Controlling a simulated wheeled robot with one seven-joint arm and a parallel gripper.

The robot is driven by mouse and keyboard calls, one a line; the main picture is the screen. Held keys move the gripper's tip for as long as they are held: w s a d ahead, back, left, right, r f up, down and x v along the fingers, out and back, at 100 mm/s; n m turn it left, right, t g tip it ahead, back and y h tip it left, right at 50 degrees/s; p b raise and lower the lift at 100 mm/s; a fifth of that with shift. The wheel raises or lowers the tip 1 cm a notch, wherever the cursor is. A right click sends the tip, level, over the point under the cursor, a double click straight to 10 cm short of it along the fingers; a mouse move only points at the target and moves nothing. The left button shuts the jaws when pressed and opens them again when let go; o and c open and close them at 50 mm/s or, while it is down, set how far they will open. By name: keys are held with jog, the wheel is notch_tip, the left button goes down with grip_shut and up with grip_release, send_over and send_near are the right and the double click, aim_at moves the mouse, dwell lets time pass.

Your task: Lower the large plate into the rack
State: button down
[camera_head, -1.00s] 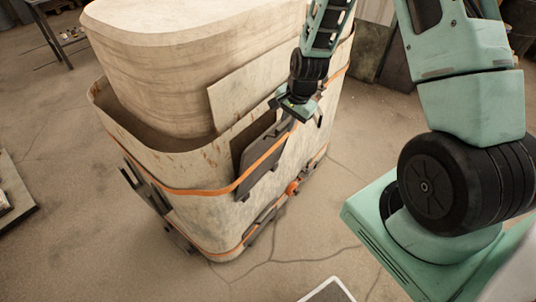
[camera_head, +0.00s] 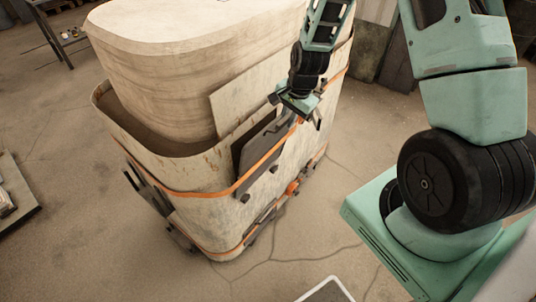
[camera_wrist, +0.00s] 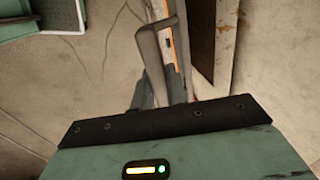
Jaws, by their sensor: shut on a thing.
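I take the large plate to be the dark grey plate (camera_head: 260,165) at the outer wall of a big pale container (camera_head: 200,222). It stands steeply tilted close along that wall; I cannot tell whether they touch. My gripper (camera_head: 297,106) is at its upper right end, shut on it, with the fingertips hard to make out. In the wrist view the grey plate (camera_wrist: 152,48) shows nearly edge-on ahead of the gripper. I cannot clearly pick out the rack; dark brackets (camera_head: 268,222) and orange straps run along the container wall. The plate's lower seat is hidden.
A large pale block (camera_head: 190,85) stands inside the container, with a light flat panel (camera_head: 235,100) leaning between it and the near wall. A dark low platform (camera_head: 25,215) lies at the left.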

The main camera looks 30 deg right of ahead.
jog(key=w+p+v, duration=0.2)
jog(key=p+v, duration=0.6)
jog(key=v, duration=0.2)
jog(key=w+a+r+p+v, duration=0.1)
jog(key=w+p+v, duration=0.1)
jog(key=p+v, duration=0.6)
jog(key=shift+w+v, duration=0.3)
jog(key=shift+v, duration=1.1)
jog(key=shift+a, duration=0.2)
jog(key=shift+s, duration=0.15)
